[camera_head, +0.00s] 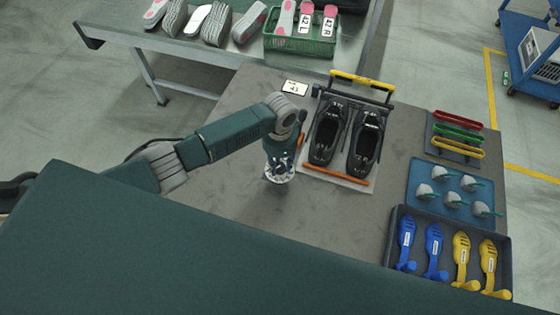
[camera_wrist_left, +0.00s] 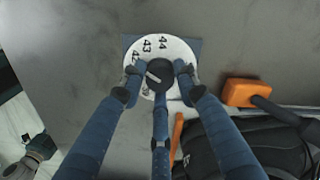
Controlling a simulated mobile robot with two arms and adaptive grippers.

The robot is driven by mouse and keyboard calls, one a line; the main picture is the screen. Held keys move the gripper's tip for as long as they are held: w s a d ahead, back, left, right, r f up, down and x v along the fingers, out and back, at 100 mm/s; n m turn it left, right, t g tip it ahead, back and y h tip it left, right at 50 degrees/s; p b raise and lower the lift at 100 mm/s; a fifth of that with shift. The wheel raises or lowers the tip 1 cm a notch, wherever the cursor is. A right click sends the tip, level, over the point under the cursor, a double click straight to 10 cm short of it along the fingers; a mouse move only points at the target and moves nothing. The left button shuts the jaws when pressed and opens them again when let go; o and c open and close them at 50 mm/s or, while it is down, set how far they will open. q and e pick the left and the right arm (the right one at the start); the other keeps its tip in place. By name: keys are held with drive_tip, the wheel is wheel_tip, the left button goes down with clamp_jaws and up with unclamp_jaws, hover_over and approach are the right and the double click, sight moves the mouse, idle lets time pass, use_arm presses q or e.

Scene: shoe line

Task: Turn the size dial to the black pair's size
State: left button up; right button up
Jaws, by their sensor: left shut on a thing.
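The size dial is a white disc (camera_wrist_left: 178,47) with printed numbers, among them 43 and 44, on a blue-grey square base. Its dark centre knob (camera_wrist_left: 160,68) carries a pale pointer mark slanting toward the upper left; I cannot tell which number it marks. My left gripper (camera_wrist_left: 160,84) has its fingers around the knob. In the head view my left gripper (camera_head: 281,163) points down over the dial (camera_head: 279,178) and hides most of it. The black pair (camera_head: 346,138) stands on a pale board right of the dial. A small white card (camera_head: 294,87) lies behind; its print is hard to read.
An orange bar (camera_head: 335,175) and a yellow-handled bar (camera_head: 362,80) edge the shoe board. At right are coloured handles (camera_head: 457,134), a blue mat (camera_head: 421,171) and a dark tray (camera_head: 392,236) with blue and yellow shoe forms. The table left of the dial is clear.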

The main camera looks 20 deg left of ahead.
sight(280, 166)
idle(0.3)
use_arm(q)
drive_tip(key=o, duration=1.2)
drive_tip(key=shift+c, duration=0.2)
wheel_tip(280, 166, up, 12)
